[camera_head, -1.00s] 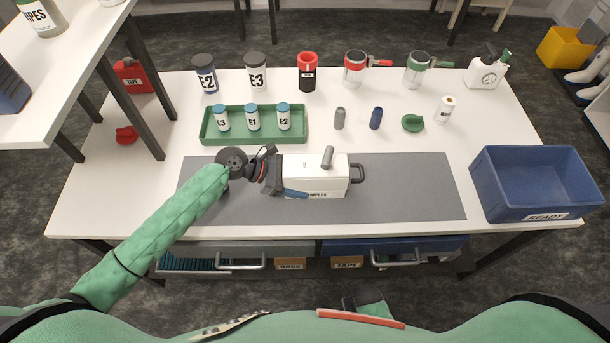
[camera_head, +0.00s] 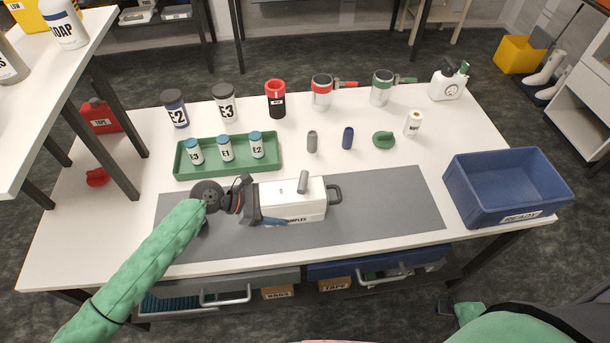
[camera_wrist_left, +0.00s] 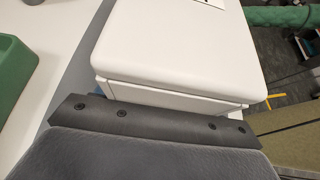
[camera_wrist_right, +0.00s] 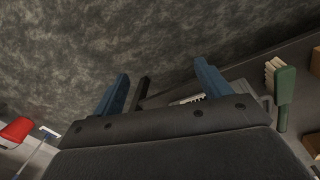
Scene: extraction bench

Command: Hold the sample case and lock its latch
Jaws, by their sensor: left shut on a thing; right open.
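The white sample case (camera_head: 292,207) lies on the grey mat with lettering on its front side, partly covered by a blue finger of my left gripper (camera_head: 268,207). That gripper is shut on the case's left end. A grey lever-like piece (camera_head: 303,182) stands up on the case's top, probably the latch; its lock state cannot be told. A dark handle (camera_head: 335,194) is at the case's right end. In the left wrist view the case (camera_wrist_left: 180,45) fills the space beyond the gripper. My right gripper (camera_wrist_right: 162,82) is open and empty, away from the case, with floor beyond it.
A green tray (camera_head: 228,171) with several small bottles stands behind the case. A grey cylinder (camera_head: 312,142), a blue cylinder (camera_head: 347,138) and a green lid (camera_head: 384,140) stand nearby. A blue READY crate (camera_head: 505,184) is at the right. The mat's right part (camera_head: 390,205) is clear.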

